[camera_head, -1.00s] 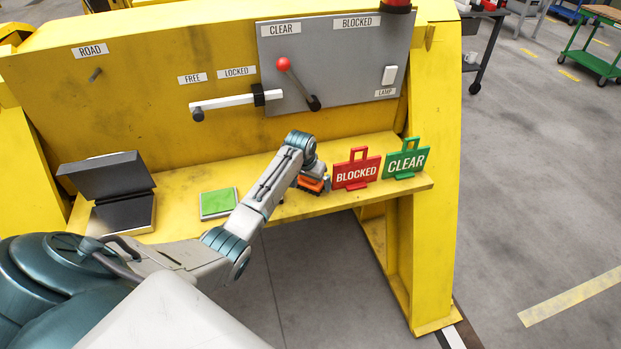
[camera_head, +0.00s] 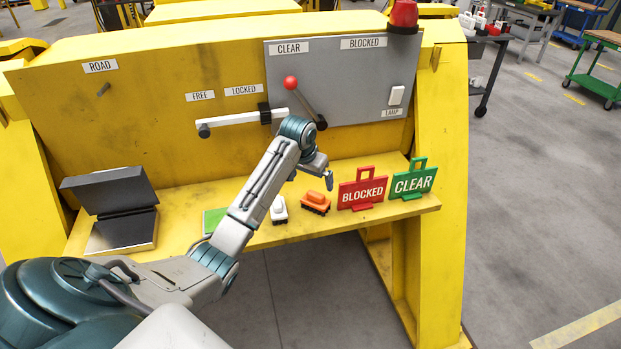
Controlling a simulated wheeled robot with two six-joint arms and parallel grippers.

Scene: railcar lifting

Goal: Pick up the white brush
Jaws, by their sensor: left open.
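My left gripper (camera_head: 328,182) is open and empty, pointing down above the shelf, above and right of the orange brush and apart from the white brush. My right gripper is not in view.
A red BLOCKED sign (camera_head: 362,190) and a green CLEAR sign (camera_head: 412,181) stand to the right on the shelf. A green pad (camera_head: 213,220) is partly behind my arm. An open black-lidded box (camera_head: 122,232) stands left. The panel lever (camera_head: 303,100) is close behind my wrist.

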